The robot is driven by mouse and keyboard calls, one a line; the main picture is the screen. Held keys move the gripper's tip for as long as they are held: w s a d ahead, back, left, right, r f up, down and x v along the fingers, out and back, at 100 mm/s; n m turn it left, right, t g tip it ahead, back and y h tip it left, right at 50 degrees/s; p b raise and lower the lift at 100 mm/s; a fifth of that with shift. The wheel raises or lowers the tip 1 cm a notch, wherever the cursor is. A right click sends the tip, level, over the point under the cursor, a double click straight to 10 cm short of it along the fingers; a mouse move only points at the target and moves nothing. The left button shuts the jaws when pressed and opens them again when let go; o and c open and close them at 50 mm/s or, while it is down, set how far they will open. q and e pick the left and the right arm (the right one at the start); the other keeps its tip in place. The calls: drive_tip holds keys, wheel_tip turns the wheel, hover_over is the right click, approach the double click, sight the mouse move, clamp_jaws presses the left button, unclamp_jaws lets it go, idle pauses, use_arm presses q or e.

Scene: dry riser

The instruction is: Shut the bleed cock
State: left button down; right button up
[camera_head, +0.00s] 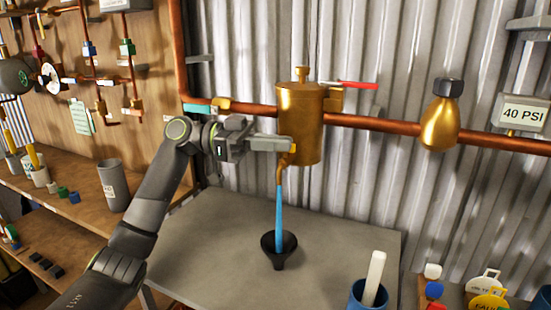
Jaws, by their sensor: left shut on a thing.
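A brass cylinder (300,115) sits on the copper pipe in front of the corrugated wall. The bleed cock (281,171) is a small bent brass outlet at its lower left. A blue stream (279,206) runs straight down from it into a black funnel (279,252) on the grey table. My left gripper (287,145) comes in from the left and is shut at the bleed cock, against the cylinder's lower side. Its fingers hide most of the cock's handle. My right gripper is not in view.
A red lever (358,85) and a teal lever (198,108) sit on the copper pipe (386,124). A blue cup (368,295) stands at the front. The grey table (205,250) is mostly clear.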

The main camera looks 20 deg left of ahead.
use_arm(q)
drive_tip(key=shift+w+m+g+b, duration=0.15)
drive_tip(key=shift+m+g+b, duration=0.15)
drive_tip(key=shift+m+g, duration=1.1)
drive_tip(key=shift+g, duration=0.6)
drive_tip(key=c, duration=1.6)
unclamp_jaws()
drive_tip(key=shift+d, duration=0.1)
drive_tip(key=shift+o, duration=0.2)
wheel_tip(320, 180, up, 10)
drive_tip(key=shift+f, duration=0.1)
